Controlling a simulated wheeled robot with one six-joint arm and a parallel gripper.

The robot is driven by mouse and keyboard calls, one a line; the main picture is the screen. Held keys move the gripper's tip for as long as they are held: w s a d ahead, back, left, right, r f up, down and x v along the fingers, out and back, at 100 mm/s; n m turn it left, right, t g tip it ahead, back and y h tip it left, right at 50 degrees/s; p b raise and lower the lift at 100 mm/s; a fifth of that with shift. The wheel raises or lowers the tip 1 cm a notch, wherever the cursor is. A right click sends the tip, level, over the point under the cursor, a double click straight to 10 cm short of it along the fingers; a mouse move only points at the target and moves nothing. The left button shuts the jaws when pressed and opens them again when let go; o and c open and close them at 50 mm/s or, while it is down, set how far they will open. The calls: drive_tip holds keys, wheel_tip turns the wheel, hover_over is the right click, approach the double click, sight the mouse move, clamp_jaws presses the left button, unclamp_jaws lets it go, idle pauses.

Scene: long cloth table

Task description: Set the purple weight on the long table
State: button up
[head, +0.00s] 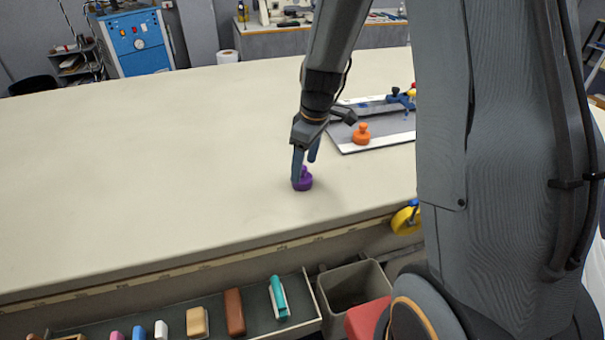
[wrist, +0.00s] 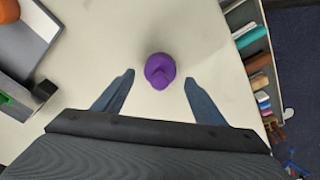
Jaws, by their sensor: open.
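The purple weight (head: 303,181) stands upright on the long cloth-covered table (head: 150,170), close to its front edge. My gripper (head: 305,172) is right at the weight, pointing down. In the wrist view the purple weight (wrist: 160,71) lies between and slightly beyond the two fingertips of my gripper (wrist: 159,77). The fingers are apart, with bare table showing on both sides of the weight, so the gripper is open and not touching it. In the head view one finger partly covers the weight.
An orange weight (head: 361,134) stands on a grey tray (head: 350,145) right of my gripper, with small coloured items behind. Below the front edge are an open drawer (head: 300,318) of blocks and a grey bin (head: 352,288). The table's left side is clear.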

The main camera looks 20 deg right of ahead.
sight(308, 179)
wheel_tip(308, 179, up, 7)
drive_tip(key=b, duration=0.2)
drive_tip(key=s+f+m+h, duration=0.1)
drive_tip(key=s+f+m, duration=0.1)
drive_tip(key=s+m, duration=0.7)
drive_tip(key=s, duration=0.7)
drive_tip(key=shift+s+a+f, duration=0.3)
drive_tip(key=shift+s+f, duration=0.05)
drive_tip(key=shift+f, duration=0.05)
drive_tip(key=shift+f+b, duration=0.45)
drive_tip(key=shift+f, duration=0.15)
